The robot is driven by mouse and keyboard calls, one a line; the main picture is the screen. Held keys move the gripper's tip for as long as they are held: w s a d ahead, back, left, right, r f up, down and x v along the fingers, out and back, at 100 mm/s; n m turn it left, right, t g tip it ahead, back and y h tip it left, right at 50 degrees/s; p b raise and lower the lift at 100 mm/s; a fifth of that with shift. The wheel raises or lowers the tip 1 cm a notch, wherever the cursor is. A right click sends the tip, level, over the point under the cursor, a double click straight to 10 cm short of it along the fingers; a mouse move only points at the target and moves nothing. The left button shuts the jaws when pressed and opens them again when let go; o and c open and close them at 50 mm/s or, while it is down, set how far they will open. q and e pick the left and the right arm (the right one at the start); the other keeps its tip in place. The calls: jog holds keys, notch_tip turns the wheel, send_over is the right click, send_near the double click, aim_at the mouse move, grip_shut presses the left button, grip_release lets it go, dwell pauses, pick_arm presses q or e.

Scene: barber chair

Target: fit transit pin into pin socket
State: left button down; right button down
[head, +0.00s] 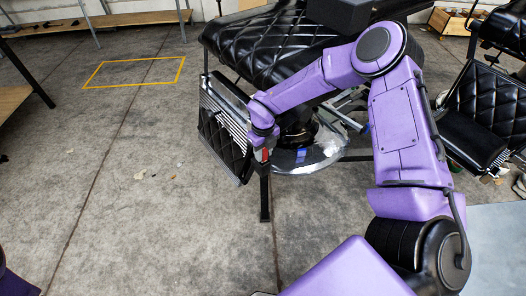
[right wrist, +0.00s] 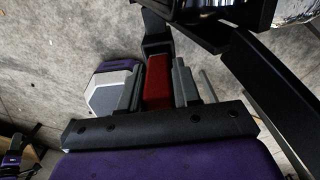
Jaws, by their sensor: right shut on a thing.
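The red transit pin (right wrist: 157,80) is between the grey fingers of my right gripper (right wrist: 158,90) in the right wrist view. The gripper is shut on it. In the head view, my right gripper (head: 262,150) is low beside the chair's footrest, with a small bit of red (head: 265,155) showing at its tip. A black bracket (right wrist: 156,38) lies just beyond the red part in the right wrist view. The pin socket is not clearly seen, and I cannot tell whether the pin touches it. My left gripper is not in view.
The black quilted barber chair (head: 262,45) stands over a round shiny base (head: 310,158). Its ribbed footrest (head: 222,125) is left of my gripper, and a black post (head: 264,200) is below. A second chair (head: 484,110) is at right.

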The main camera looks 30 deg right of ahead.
jog(key=shift+f, duration=0.2)
jog(key=c, duration=0.8)
grip_release()
